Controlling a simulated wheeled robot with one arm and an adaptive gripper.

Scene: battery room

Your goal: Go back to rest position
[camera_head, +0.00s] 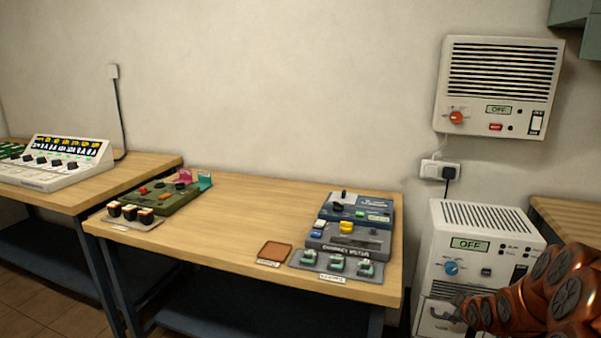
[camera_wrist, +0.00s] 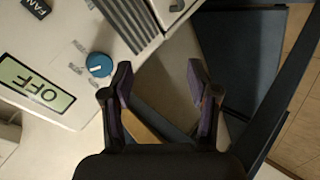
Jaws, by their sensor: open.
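My gripper (camera_wrist: 158,88) is open in the wrist view, its two dark fingers spread apart with nothing between them. It is close to the white floor unit, whose front shows a blue knob (camera_wrist: 99,64) and an OFF display (camera_wrist: 36,84). In the head view my copper-coloured arm reaches in from the lower right, in front of the white unit (camera_head: 480,215). The arm covers the unit's lower right part. The gripper's fingers are hard to make out there, so I cannot tell whether they touch the unit.
A wooden table (camera_head: 225,240) holds a green device (camera_head: 172,198), a blue-grey device (camera_head: 350,225) and a brown pad (camera_head: 274,252). Another table at left carries a white console (camera_head: 65,160). A wall unit (camera_head: 500,85) reading OFF hangs above a socket (camera_head: 440,169).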

